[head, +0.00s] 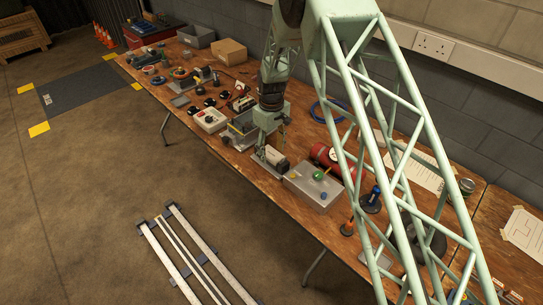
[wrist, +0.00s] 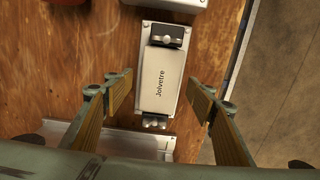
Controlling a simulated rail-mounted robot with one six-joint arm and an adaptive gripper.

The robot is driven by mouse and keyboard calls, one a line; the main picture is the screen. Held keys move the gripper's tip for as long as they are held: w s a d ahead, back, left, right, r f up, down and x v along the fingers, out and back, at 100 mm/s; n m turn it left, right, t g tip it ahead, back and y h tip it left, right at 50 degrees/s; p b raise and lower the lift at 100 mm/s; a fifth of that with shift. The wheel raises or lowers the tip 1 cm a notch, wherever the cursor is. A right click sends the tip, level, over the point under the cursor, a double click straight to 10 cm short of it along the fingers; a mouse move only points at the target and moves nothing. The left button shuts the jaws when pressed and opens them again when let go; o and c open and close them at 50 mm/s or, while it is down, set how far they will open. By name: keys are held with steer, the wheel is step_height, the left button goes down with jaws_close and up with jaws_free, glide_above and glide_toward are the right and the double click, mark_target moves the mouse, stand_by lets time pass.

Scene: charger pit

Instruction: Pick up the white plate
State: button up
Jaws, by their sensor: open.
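A white plate (wrist: 144,40) lies flat on the wooden table in the wrist view. A cream block marked "Jolvetre" (wrist: 160,80) sits on it, with black and metal fittings at its ends, and hides most of the plate. In the head view the plate (head: 262,162) shows at the table's near side, with the cream body (head: 271,156) on top. My gripper (wrist: 158,92) is open, its wood-coloured finger pads apart on either side of the block and touching nothing that I can see. In the head view my gripper (head: 272,132) is above and close to it.
A light tray-like thing (wrist: 125,143) lies at the bottom of the wrist view, partly hidden by my gripper. A grey box (head: 315,188) with a green knob and a red cylinder (head: 325,157) stand to the right. The table edge (wrist: 237,50) is close on the near side.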

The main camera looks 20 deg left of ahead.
mark_target(272, 154)
stand_by(0.5)
steer(key=c, duration=1)
steer(key=shift+o, duration=0.2)
steer(key=shift+r, duration=0.15)
step_height(272, 154, up, 10)
stand_by(0.5)
